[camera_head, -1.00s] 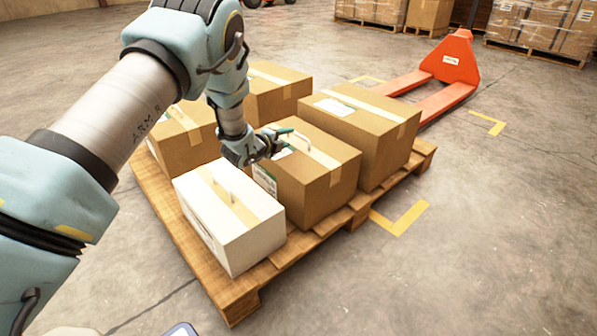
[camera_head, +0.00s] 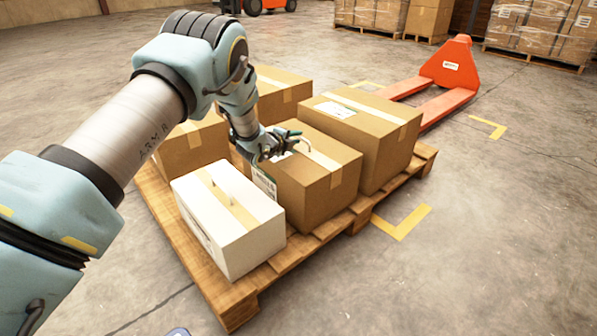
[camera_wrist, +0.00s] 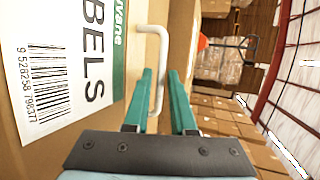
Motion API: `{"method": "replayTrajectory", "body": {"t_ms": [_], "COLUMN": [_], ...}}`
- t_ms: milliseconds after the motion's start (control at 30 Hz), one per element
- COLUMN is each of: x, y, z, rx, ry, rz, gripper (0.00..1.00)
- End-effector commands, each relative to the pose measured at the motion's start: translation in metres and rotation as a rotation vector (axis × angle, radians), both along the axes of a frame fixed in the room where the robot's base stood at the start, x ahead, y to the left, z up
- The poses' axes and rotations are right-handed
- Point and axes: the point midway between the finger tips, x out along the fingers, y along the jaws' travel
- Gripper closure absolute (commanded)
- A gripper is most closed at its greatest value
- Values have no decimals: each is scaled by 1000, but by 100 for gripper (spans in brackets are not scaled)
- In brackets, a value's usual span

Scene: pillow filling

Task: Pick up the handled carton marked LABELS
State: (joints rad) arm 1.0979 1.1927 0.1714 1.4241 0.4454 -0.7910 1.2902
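The handled carton (camera_head: 318,187) is a brown box with a tan tape strip, at the front middle of the pallet. In the wrist view its white label (camera_wrist: 60,70) shows a barcode and the letters BELS, the rest cut off by the frame. A white handle (camera_wrist: 152,28) stands out from the carton. My gripper (camera_head: 296,143) is over the carton's top in the head view. In the wrist view my gripper (camera_wrist: 160,75) is open, with the handle's bar between its green fingertips. A gap shows between the fingers; I cannot see either finger pressing on the handle.
A white carton (camera_head: 228,220) stands close at the left front of the wooden pallet (camera_head: 240,297). A taller brown carton (camera_head: 372,135) stands close on the right, and more brown cartons stand behind. An orange pallet jack (camera_head: 450,70) is beyond.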

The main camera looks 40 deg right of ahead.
Motion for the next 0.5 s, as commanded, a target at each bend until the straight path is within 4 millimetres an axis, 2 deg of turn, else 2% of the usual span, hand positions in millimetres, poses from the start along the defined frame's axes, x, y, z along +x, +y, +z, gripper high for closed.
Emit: {"method": "replayTrajectory", "body": {"t_ms": [33,200,500], "x": [0,0,0], "y": [0,0,0], "z": [0,0,0], "rx": [0,0,0], "ry": [0,0,0], "rz": [0,0,0], "gripper": [83,100,100]}}
